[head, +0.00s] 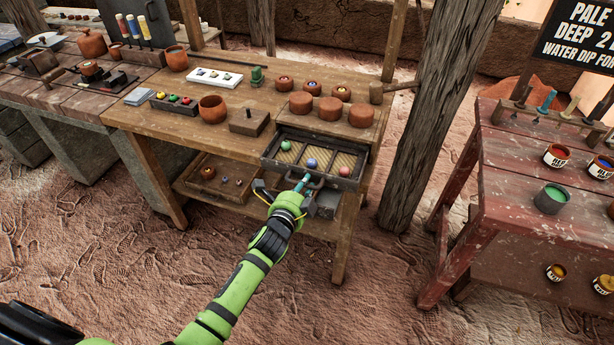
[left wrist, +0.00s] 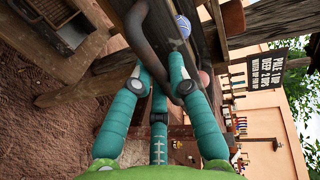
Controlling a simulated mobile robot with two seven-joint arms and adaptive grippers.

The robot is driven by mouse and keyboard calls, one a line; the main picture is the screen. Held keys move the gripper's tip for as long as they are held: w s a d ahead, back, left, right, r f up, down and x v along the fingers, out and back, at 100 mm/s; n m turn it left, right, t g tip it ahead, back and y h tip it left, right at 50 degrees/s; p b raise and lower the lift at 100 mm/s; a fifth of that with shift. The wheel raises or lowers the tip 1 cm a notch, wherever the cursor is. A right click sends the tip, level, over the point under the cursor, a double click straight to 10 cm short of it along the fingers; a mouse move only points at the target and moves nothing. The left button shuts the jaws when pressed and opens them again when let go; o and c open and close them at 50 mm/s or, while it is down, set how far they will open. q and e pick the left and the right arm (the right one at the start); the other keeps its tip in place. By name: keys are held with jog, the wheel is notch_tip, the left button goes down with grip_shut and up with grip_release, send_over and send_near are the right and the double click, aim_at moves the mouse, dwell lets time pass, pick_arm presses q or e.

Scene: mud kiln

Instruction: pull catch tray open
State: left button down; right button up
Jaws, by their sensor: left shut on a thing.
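The catch tray (head: 347,183) is a dark-framed drawer under the right part of the wooden workbench. It sticks out from the bench front, showing sections with a pale woven bottom. A green ball, a blue ball (head: 312,163) and a red ball (head: 344,171) lie in it. My left gripper (head: 303,182) is at the tray's front, its teal fingers shut on the dark curved handle (left wrist: 147,40), which shows close up in the left wrist view. The fingers hide part of the handle. My right gripper is not in view.
The workbench (head: 250,95) carries clay pots, bowls and small trays. A lower shelf (head: 205,190) sits beneath it. A rough wooden post (head: 430,110) stands right of the bench, and a red table (head: 510,200) with paint cans is further right. The sandy floor in front is clear.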

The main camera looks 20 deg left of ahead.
pick_arm(q)
jog(key=shift+w, duration=0.15)
jog(key=c, duration=1.4)
grip_release()
jog(key=shift+c, duration=0.2)
jog(key=v, duration=1.2)
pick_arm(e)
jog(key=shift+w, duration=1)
